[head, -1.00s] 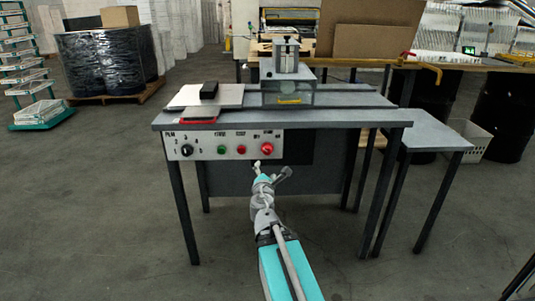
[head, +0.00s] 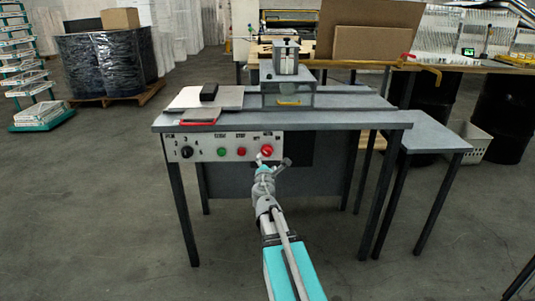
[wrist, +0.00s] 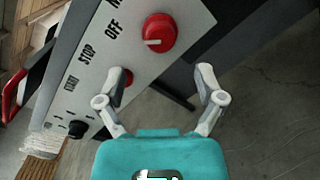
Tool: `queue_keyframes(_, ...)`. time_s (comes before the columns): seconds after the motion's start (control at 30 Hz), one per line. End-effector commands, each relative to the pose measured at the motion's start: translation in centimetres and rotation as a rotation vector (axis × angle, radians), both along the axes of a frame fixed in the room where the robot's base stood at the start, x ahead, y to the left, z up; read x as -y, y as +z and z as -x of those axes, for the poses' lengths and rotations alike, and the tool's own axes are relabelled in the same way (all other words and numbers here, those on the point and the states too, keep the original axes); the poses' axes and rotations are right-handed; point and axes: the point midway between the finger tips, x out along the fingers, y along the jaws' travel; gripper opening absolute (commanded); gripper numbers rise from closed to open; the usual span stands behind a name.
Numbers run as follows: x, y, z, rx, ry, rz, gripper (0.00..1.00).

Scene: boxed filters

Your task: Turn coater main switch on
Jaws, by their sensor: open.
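The coater's main switch is a round red knob (head: 267,149) at the right end of the white control panel (head: 205,147). In the wrist view the red knob (wrist: 160,30) is near the top, with a white mark on the side toward the OFF label. My gripper (head: 272,162) is open and empty, just below the knob in the head view. In the wrist view the fingers of my gripper (wrist: 161,80) are spread wide, with the knob beyond the gap between them. They appear apart from the knob.
A green button (head: 221,152), a red stop button (head: 241,152) and a black dial (head: 187,153) sit left of the knob. My left finger partly covers the stop button in the wrist view. The coater table (head: 340,120) overhangs the panel. Floor in front is clear.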

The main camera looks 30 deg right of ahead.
Motion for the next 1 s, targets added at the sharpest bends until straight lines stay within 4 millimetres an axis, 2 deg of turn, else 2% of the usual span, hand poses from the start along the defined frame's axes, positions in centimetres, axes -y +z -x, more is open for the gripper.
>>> queue_keyframes(0.03, 0.6, 0.0, -1.1, 0.0, 0.0, 0.0, 0.87)
queue_keyframes(0.2, 1.9, 0.0, -3.2, 0.0, 0.0, 0.0, 0.87)
queue_keyframes(0.43, 3.4, 0.0, -5.5, 0.0, 0.0, 0.0, 0.87)
queue_keyframes(0.63, 3.9, 0.0, -6.3, 0.0, 0.0, 0.0, 0.87)
queue_keyframes(0.97, 4.0, 0.0, -6.4, 0.0, 0.0, 0.0, 0.87)
queue_keyframes(1.0, 4.0, 0.0, -6.4, 0.0, 0.0, 0.0, 0.83)
